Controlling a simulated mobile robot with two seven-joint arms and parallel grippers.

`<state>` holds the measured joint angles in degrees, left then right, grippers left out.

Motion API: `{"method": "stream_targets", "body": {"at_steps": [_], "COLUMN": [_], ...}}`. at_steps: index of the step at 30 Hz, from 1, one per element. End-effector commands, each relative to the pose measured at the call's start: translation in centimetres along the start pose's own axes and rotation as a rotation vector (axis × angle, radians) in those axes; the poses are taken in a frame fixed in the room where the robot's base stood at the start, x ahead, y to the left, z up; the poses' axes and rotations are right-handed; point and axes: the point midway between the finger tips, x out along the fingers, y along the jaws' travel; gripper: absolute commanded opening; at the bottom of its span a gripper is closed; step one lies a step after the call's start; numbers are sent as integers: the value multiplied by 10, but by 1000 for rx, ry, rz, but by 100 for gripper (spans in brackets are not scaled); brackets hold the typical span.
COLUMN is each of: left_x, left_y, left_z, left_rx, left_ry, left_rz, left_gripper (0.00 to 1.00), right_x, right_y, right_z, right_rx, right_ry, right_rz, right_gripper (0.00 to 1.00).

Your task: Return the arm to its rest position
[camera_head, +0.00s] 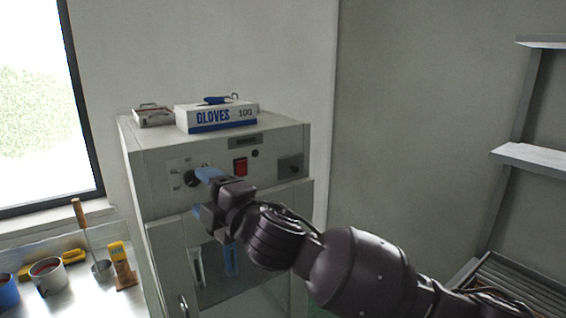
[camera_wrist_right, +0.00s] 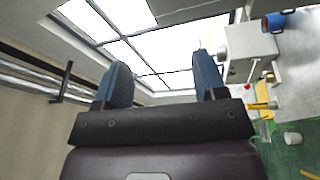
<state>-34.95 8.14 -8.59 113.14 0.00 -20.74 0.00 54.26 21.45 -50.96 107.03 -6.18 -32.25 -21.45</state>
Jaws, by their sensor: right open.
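My right gripper (camera_head: 212,192) is in front of the pale wax machine (camera_head: 276,143). My arm comes in from the lower right. One blue finger shows near the black dial (camera_head: 191,178); I cannot tell whether it touches the panel. In the right wrist view the two blue fingers of my right gripper (camera_wrist_right: 162,72) stand wide apart with nothing between them. The gripper and arm hide part of the machine's front and its lower door. My left gripper is in neither view.
A gloves box (camera_head: 217,117) and a smaller box (camera_head: 153,116) sit on the machine. A bench at lower left holds a grey mug (camera_head: 48,277), a ladle (camera_head: 102,268) and a yellow-topped block (camera_head: 122,266). Shelves (camera_head: 540,158) stand at right. The wall area between is clear.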

Motion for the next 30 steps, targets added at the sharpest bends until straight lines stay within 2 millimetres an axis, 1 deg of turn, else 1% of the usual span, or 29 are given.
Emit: {"method": "stream_targets", "body": {"at_steps": [1,6,11,15,17,20,23,24,26,27,29,30], "left_x": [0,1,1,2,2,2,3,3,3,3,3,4], "left_y": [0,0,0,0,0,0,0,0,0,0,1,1], "left_z": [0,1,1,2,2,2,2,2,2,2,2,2], "left_rx": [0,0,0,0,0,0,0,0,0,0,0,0], "left_ry": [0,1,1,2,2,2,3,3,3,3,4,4], "left_rz": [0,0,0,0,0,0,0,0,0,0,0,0], "left_gripper": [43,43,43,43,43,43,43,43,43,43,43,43], "right_x": [-8,-36,-69,-105,-122,-154,-189,-204,-227,-244,-269,-286], "right_y": [-7,-27,-52,-81,-95,-120,-147,-159,-176,-188,-206,-219], "right_z": [10,45,82,115,128,149,167,174,182,187,193,196], "right_rx": [100,399,634,809,875,971,1050,1079,1115,1135,1164,1182], "right_ry": [-13,-65,-135,-214,-253,-322,-401,-434,-486,-524,-581,-620], "right_rz": [10,55,105,152,173,208,238,249,265,274,285,291], "right_gripper": [65,65,65,65,65,65,65,65,65,65,65,65]}}
